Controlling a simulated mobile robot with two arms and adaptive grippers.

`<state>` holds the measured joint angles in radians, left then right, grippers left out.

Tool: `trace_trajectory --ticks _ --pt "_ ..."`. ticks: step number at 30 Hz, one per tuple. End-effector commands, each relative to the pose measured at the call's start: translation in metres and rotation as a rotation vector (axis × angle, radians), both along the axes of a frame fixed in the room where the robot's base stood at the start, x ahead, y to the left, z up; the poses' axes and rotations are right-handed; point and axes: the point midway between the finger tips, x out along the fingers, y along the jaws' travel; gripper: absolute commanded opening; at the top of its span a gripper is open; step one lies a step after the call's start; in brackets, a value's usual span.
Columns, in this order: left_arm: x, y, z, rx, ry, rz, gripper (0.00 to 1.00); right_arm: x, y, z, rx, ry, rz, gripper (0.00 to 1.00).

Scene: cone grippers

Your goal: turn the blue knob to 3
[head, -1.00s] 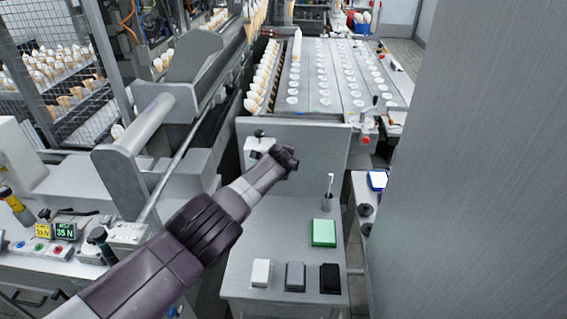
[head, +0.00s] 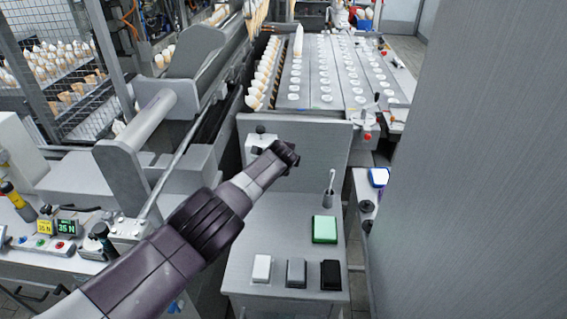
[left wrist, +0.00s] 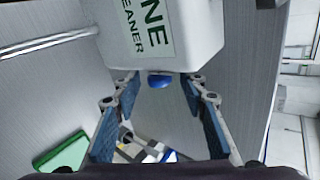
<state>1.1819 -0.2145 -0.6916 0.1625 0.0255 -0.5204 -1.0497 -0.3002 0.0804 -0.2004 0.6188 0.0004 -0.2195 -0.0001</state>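The blue knob (left wrist: 159,81) shows in the left wrist view at the lower edge of a white box (left wrist: 178,35) with a green label, of which "NE" and "EANER" can be read. My left gripper (left wrist: 160,88) is open, its two blue-padded fingers on either side of the knob with gaps to both. Nothing is between the pads except the knob near their tips. In the head view the white box (head: 258,141) stands partly behind my left gripper (head: 284,153); the blue knob is hidden there. No scale numbers are readable. My right gripper is not in view.
A grey stand (head: 250,290) holds a green block (head: 324,229), white, grey and black blocks and a small cup with a stick. A large grey panel (head: 490,180) closes off the right side.

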Motion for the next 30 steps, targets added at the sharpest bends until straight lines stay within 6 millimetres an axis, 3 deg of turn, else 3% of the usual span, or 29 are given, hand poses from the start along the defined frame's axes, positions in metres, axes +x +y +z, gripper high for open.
trace_trajectory --ticks 17,30 --pt "-0.009 0.002 0.007 0.001 -0.001 0.001 0.39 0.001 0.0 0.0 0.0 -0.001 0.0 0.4" --pt "-0.038 0.001 0.006 -0.001 0.0 0.001 0.39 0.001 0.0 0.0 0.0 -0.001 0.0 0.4"
